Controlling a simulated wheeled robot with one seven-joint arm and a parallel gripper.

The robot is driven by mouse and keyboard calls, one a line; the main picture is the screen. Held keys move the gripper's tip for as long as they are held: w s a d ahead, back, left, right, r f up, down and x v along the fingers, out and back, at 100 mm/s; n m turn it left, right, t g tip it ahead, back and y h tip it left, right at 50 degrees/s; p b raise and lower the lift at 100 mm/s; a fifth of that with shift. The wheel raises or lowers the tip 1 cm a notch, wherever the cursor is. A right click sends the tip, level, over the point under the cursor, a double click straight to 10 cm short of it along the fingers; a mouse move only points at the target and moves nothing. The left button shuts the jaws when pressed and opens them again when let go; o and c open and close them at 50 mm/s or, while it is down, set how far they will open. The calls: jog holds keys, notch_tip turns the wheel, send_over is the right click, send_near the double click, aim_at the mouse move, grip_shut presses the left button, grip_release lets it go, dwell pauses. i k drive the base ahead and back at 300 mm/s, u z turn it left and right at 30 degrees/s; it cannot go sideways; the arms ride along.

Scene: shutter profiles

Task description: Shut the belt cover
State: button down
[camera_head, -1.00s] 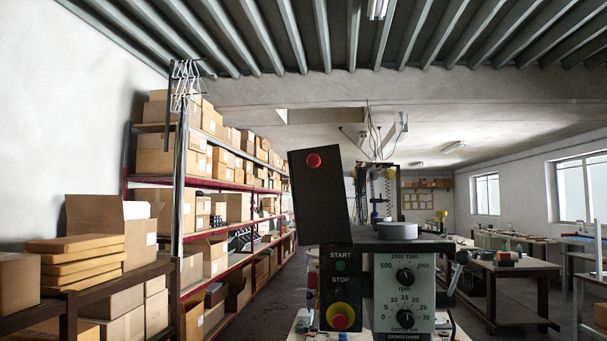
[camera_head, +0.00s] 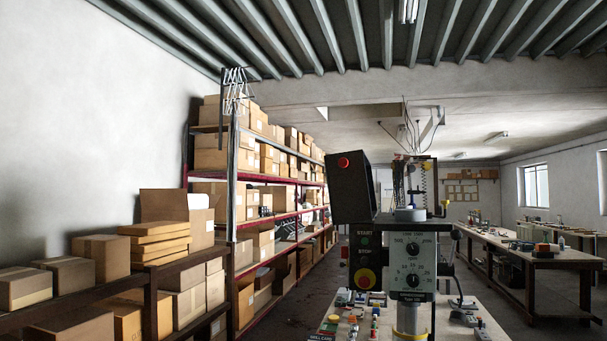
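The belt cover (camera_head: 349,188) is a dark box-shaped lid with a red knob (camera_head: 344,162) on its face. It stands raised and slightly tilted at the left of the top of the drill press (camera_head: 413,267). A round grey pulley (camera_head: 409,214) shows uncovered on top of the machine, to the right of the cover. Below are the start and stop panel (camera_head: 366,262) and the rpm and depth dials. The cover's hinge is not clear from here. My gripper is not in view.
The drill press stands at a bench (camera_head: 345,327) scattered with small coloured parts. Shelves of cardboard boxes (camera_head: 245,250) line the left side. A long worktable (camera_head: 545,262) stands at the right. Some floor (camera_head: 300,310) is clear between shelves and bench.

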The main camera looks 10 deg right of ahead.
aim_at(352, 200)
jog(key=u, duration=0.75)
jog(key=i, duration=0.8)
jog(key=u, duration=0.7)
jog(key=i, duration=1.65)
jog(key=z, duration=0.75)
